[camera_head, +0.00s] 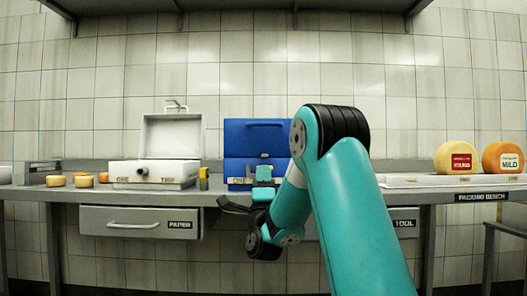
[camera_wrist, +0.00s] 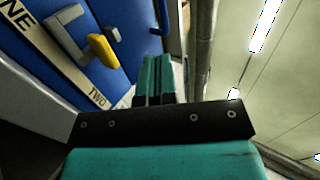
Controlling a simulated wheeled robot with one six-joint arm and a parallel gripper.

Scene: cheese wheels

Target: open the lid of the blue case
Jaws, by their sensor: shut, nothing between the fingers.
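The blue case (camera_head: 236,140) stands on the bench, left of my arm in the head view. Its upper part, the lid, bears a blue handle and meets the body along a dark seam; it appears closed. In the wrist view the blue front (camera_wrist: 112,25) fills the upper left, with a cream strip reading "ONE" and "TWO". A yellow-ended latch (camera_wrist: 103,50) on a grey bracket sits by this strip. My gripper (camera_wrist: 152,65) is shut and empty, in front of the case. It also shows in the head view (camera_head: 264,172), hiding part of the lower front.
A white case (camera_head: 130,172) with its lid raised stands to the left, with a yellow-topped item (camera_head: 204,173) between the cases. Small cheeses (camera_head: 83,181) lie further left. Large cheese wheels (camera_head: 456,158) stand at the right. A shelf overhangs above; drawers (camera_head: 140,222) hang below the bench.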

